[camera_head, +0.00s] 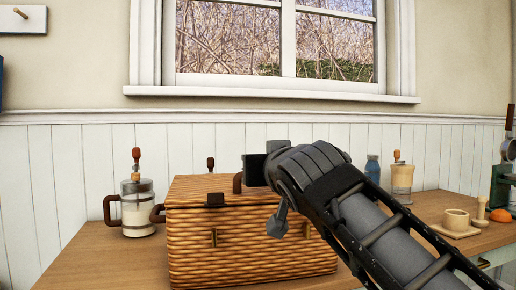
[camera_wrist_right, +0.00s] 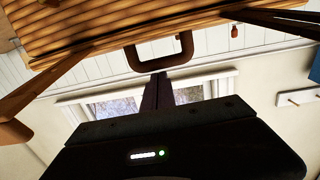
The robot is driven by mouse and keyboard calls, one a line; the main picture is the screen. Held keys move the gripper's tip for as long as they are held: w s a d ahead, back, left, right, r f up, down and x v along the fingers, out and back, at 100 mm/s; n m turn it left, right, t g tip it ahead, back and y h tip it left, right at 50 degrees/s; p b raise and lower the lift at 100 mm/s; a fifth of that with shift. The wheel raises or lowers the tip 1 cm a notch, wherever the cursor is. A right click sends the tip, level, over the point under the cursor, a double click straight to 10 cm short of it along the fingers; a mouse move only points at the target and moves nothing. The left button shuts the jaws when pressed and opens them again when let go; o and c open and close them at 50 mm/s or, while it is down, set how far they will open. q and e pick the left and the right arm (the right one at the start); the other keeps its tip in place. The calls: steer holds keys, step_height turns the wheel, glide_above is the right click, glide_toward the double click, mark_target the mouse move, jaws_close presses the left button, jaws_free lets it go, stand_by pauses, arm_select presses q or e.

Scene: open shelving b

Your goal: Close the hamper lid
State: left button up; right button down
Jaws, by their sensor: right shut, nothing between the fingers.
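The woven hamper (camera_head: 250,250) stands on the wooden counter. Its lid (camera_head: 222,186) looks flat on top, with no clear gap at the front edge. My left gripper is out of view.
A glass jar with a brown handle (camera_head: 137,207) stands left of the hamper. A blue jar (camera_head: 373,169), a grinder (camera_head: 402,178) and a cup on a tray (camera_head: 456,220) stand to the right. The wall and window (camera_head: 275,45) are behind. My right arm covers the hamper's right side.

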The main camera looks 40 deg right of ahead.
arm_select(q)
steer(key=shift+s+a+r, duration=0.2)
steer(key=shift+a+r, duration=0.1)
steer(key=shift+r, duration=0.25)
arm_select(e)
steer(key=f+v, duration=0.2)
steer(key=v, duration=0.7)
steer(key=shift+s+a+f, duration=0.15)
steer(key=shift+s, duration=0.15)
